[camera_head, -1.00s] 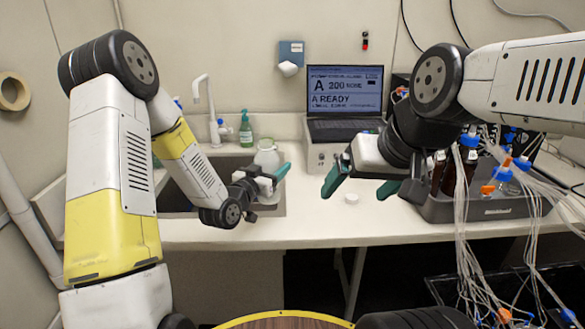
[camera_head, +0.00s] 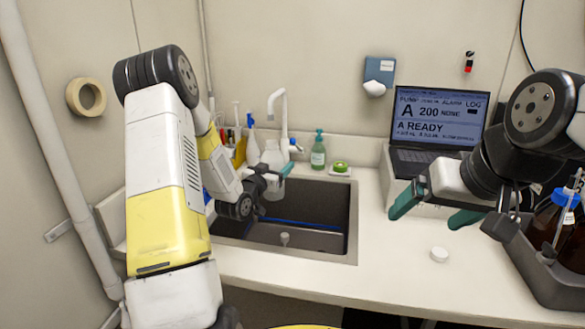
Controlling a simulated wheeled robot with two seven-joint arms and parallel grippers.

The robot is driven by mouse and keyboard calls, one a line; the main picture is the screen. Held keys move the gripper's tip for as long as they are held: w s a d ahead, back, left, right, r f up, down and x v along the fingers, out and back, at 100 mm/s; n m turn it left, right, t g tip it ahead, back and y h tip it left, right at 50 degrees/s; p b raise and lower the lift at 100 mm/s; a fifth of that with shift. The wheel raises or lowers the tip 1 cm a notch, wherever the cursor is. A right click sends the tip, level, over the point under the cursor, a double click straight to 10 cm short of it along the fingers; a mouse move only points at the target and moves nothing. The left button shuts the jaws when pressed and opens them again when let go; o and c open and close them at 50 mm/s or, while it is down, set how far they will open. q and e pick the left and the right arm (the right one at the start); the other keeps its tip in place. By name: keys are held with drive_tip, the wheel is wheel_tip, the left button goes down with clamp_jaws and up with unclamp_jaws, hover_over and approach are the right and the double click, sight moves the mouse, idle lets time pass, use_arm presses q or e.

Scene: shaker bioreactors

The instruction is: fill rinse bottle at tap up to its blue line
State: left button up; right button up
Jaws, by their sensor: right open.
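The rinse bottle (camera_head: 273,156) is a pale, translucent bottle over the left part of the sink (camera_head: 353,230). It is upright, with its open-looking top below the spout of the white tap (camera_head: 284,117). My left gripper (camera_head: 277,182) is shut around the bottle and hides part of its body. I cannot make out the bottle's blue line or water level, and no water stream is visible. My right gripper (camera_head: 430,212) is open and empty above the counter, in front of the laptop. A small white cap (camera_head: 439,254) lies on the counter below it.
A green soap bottle (camera_head: 318,152) and a green-topped round item (camera_head: 340,168) stand behind the sink. A blue-topped wash bottle (camera_head: 252,142) stands behind my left arm. The laptop (camera_head: 437,120) is at right, brown bottles (camera_head: 548,222) further right. The front counter is mostly clear.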

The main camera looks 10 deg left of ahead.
sight(297, 146)
use_arm(q)
drive_tip(key=w+a, duration=0.4)
drive_tip(key=w, duration=1)
drive_tip(key=shift+w, duration=0.15)
idle(0.4)
